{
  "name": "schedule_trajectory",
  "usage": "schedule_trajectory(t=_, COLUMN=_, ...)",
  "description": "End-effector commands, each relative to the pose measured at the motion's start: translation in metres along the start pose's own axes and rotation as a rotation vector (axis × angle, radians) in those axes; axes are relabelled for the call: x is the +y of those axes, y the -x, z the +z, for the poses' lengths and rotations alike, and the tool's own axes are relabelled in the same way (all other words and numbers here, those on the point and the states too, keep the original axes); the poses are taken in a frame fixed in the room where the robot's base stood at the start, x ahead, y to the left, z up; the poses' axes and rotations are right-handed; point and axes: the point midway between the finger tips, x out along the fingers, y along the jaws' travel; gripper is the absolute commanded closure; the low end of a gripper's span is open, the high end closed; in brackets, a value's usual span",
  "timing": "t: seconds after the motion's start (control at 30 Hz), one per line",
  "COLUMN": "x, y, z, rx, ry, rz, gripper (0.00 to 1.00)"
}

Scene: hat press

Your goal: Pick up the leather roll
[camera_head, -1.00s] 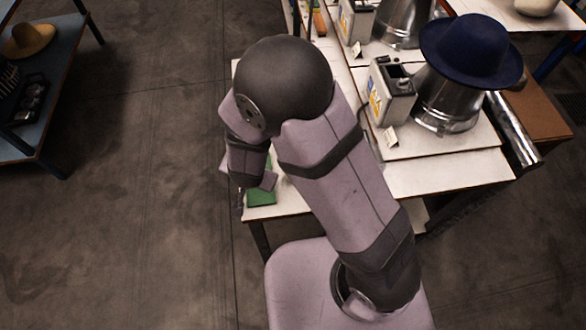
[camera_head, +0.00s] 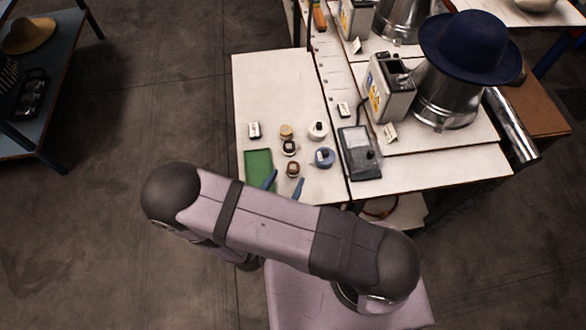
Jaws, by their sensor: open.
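Several small rolls and spools stand on the white table. A brown roll (camera_head: 293,170) near the front edge looks most like the leather roll, though it is too small to be certain. My gripper (camera_head: 284,183) shows only as two blue fingertips, spread apart just in front of the brown roll, one to its left and one to its right. They look empty, and I cannot tell whether they touch it. The rest of the gripper is hidden behind my arm.
A yellow-tan roll (camera_head: 286,131), a dark-topped spool (camera_head: 290,148), a white roll (camera_head: 318,130) and a blue roll (camera_head: 324,157) stand close behind. A green mat (camera_head: 258,164) lies left; a grey device (camera_head: 359,152) lies right. The table's back left is clear.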

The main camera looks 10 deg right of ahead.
Motion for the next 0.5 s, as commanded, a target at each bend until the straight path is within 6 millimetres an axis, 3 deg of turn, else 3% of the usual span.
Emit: schedule_trajectory(t=0.5, x=0.001, y=-0.025, z=0.002, rx=-0.002, ry=-0.003, rz=0.003, gripper=0.46)
